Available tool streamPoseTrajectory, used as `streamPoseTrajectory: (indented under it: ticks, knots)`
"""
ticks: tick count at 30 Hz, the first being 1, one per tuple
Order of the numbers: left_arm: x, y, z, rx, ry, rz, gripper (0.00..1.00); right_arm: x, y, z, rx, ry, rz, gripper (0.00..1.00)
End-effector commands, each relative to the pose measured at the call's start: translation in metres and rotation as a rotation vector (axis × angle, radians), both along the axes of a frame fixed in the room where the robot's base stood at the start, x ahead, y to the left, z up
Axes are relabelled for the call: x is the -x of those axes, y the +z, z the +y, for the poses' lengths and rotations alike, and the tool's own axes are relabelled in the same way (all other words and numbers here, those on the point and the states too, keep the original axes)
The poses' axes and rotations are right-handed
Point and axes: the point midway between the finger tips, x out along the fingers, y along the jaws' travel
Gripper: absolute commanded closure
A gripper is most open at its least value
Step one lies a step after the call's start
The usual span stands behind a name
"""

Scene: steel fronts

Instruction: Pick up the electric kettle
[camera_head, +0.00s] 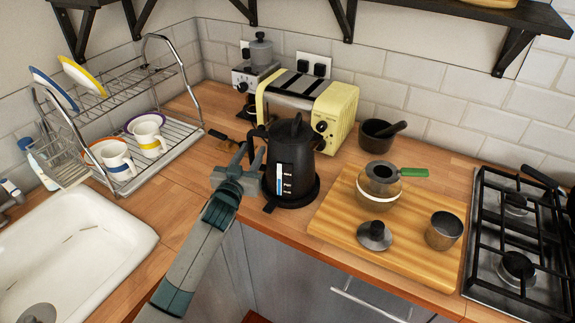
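The black electric kettle (300,160) stands upright on its dark round base on the wooden counter, in front of the yellow toaster. A pale water-level window marks its front. Its handle (246,146) is on the left side. My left gripper (250,167) is at the left of the kettle, at the handle. The fingers overlap the handle in the picture, and I cannot tell whether they are closed on it. My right gripper is not in view.
The yellow toaster (312,104) is behind the kettle. A cutting board (335,215) with pots and a cup is on the right, beside the gas hob (510,235). A dish rack (178,137) and sink (80,250) are on the left.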

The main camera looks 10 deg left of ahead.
Motion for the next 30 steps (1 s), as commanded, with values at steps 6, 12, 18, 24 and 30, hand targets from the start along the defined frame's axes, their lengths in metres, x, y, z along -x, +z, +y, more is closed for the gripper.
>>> streamPoseTrajectory:
  ticks: [6,12,18,24,30]
  knots:
    - [-0.0031,0.0001,-0.0004,-0.001,-0.001,-0.001,0.66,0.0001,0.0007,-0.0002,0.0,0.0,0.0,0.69]
    - [-0.0029,0.0001,-0.0003,-0.001,0.0,-0.001,0.66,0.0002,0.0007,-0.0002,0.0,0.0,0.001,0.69]
    - [-0.0028,0.0,0.0,-0.001,0.0,-0.001,0.82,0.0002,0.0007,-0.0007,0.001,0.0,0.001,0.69]
    - [-0.0028,0.0,0.0,-0.001,0.0,-0.001,1.0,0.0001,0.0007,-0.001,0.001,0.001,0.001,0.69]
    - [-0.0027,0.0,0.0,-0.001,0.0,-0.001,1.0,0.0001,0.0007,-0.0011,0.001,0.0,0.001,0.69]
